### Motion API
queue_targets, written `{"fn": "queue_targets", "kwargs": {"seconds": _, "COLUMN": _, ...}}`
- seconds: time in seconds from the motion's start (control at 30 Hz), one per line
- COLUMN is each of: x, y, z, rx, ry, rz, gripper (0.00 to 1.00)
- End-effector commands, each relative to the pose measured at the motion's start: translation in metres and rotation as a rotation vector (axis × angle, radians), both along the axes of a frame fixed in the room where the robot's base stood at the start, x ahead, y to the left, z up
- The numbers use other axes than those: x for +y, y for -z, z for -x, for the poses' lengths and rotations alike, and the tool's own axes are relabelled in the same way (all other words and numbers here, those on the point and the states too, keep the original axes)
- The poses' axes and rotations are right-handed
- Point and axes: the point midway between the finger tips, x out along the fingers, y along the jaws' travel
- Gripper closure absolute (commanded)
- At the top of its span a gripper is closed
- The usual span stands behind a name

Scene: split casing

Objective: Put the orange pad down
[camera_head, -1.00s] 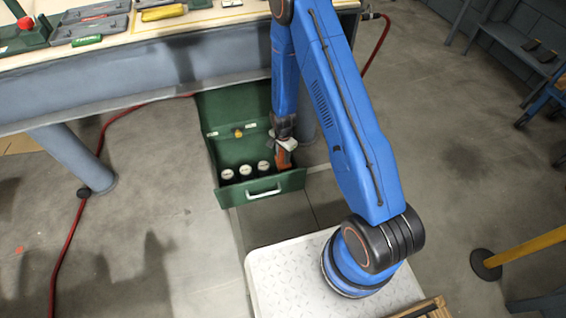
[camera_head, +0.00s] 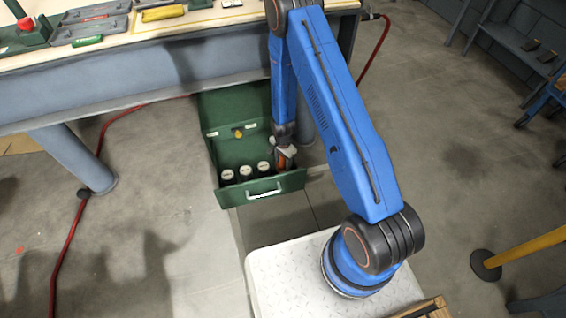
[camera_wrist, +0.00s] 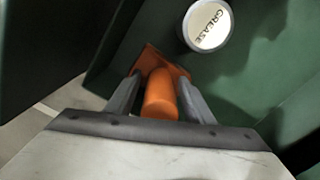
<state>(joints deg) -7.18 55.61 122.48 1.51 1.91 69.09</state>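The orange pad (camera_wrist: 160,95) shows in the wrist view as an orange plate with a rounded orange grip. My gripper (camera_wrist: 158,92) has one finger on each side of the grip and is shut on it. In the head view my gripper (camera_head: 286,152) reaches into the right end of the open green drawer (camera_head: 235,197), with the orange pad (camera_head: 282,162) partly hidden below it. The pad is inside the drawer, beside the dark cans. I cannot tell whether it touches the drawer floor.
Several dark cans with white lids (camera_head: 245,172) stand in the drawer; one lid reads GREASE (camera_wrist: 208,25) close to the pad. The workbench (camera_head: 130,75) overhangs behind. A red hose (camera_head: 70,225) runs along the floor at left.

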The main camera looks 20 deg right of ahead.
Motion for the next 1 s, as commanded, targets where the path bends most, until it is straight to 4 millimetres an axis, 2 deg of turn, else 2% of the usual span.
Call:
{"fn": "queue_targets", "kwargs": {"seconds": 0.23, "x": 0.0, "y": -0.001, "z": 0.0, "rx": 0.0, "ry": 0.0, "rz": 0.0, "gripper": 0.52}}
{"fn": "queue_targets", "kwargs": {"seconds": 0.37, "x": 0.0, "y": -0.008, "z": -0.001, "rx": -0.001, "ry": 0.0, "rz": 0.0, "gripper": 0.52}}
{"fn": "queue_targets", "kwargs": {"seconds": 1.0, "x": 0.0, "y": -0.101, "z": 0.0, "rx": -0.002, "ry": 0.0, "rz": 0.0, "gripper": 0.52}}
